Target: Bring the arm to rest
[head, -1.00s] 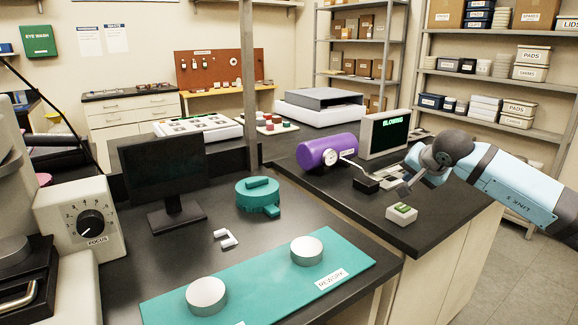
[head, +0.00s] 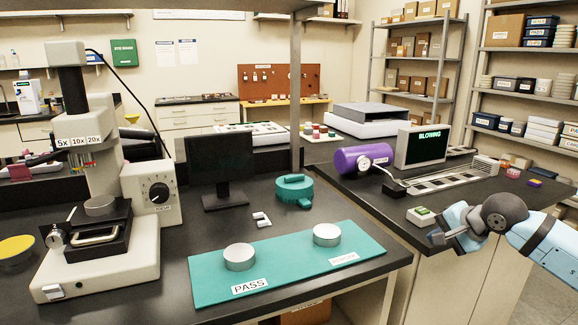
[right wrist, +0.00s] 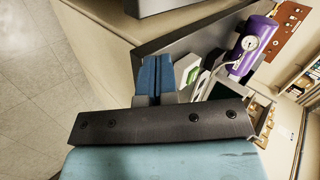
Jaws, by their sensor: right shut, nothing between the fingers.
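My right arm comes in from the right in the head view. Its gripper (head: 438,238) is by the front edge of the right-hand counter, just below and right of a white box with a green top (head: 421,215). In the right wrist view the blue fingers (right wrist: 156,76) are together with nothing between them. The green-topped box (right wrist: 192,76) lies just beyond them, apart from them as far as I can tell. My left gripper is not in view.
A purple cylinder with a gauge (head: 364,158) and a screen reading BLOWING (head: 422,147) stand on the right counter. A teal mat (head: 290,262) with two round metal pieces lies on the near bench. A microscope (head: 95,215) stands at left. Floor is open at lower right.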

